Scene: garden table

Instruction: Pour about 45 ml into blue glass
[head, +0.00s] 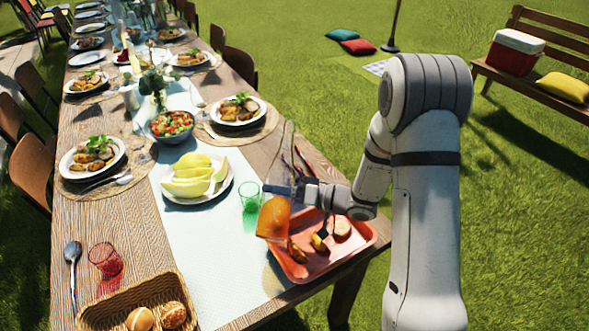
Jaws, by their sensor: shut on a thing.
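My gripper (287,190) is shut on a clear carafe with orange liquid (273,218) in its lower part. The carafe leans a little, its top toward the right, in front of a coral tray. Its clear upper part is hard to make out. I see no stream of liquid. A green glass (250,196) stands on the pale runner just left of the carafe. A red glass (105,261) stands at the lower left. I cannot make out a blue glass; it may be hidden behind my gripper or the carafe.
The coral tray (368,240) holds food pieces near the right table edge. A plate of melon slices (170,197), a salad bowl (149,130) and a bread basket (88,318) stand to the left. The runner's near part (225,275) is clear.

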